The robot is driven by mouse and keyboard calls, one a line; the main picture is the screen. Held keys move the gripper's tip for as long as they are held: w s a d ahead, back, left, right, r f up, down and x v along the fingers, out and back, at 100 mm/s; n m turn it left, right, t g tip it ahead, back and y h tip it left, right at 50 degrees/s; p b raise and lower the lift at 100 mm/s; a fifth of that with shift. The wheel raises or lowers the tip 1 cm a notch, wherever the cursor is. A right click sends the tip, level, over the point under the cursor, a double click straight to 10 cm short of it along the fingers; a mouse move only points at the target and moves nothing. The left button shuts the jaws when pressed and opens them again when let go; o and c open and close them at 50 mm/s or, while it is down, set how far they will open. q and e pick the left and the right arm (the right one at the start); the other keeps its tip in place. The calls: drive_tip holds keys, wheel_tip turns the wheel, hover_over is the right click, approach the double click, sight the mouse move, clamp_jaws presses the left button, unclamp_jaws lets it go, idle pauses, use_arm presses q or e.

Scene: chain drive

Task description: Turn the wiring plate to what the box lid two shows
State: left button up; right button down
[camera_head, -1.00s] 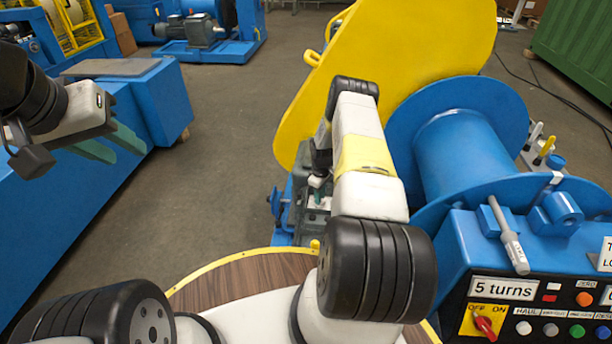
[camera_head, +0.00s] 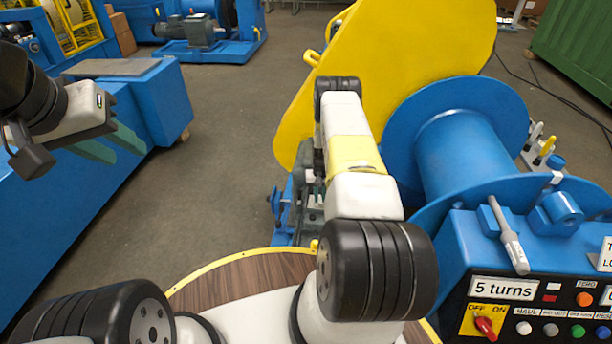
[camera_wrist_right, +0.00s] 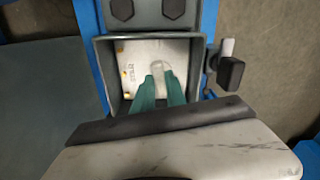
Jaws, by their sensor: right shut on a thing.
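In the right wrist view, a pale wiring plate (camera_wrist_right: 131,60) lies inside an open grey terminal box (camera_wrist_right: 106,78). It has small sideways lettering and orange-brown marks near its left edge; I cannot read the lettering surely. My right gripper (camera_wrist_right: 161,75) reaches into the box with its green fingers close together, shut on a pale rounded part at the plate. The fingers hide part of it. In the head view my right arm covers that gripper. I cannot make out box lid two.
A large yellow guard (camera_head: 400,70) and a blue drum (camera_head: 465,155) stand beyond my right arm. A control panel reading "5 turns" (camera_head: 503,289) is at the lower right. A dark knob (camera_wrist_right: 230,73) sticks out beside the box. The floor at centre left is clear.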

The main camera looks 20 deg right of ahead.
sight(320, 198)
drive_tip(key=shift+m, duration=1.1)
drive_tip(key=c, duration=1.4)
unclamp_jaws()
drive_tip(key=shift+o, duration=0.2)
wheel_tip(320, 198, up, 8)
drive_tip(key=shift+f, duration=0.1)
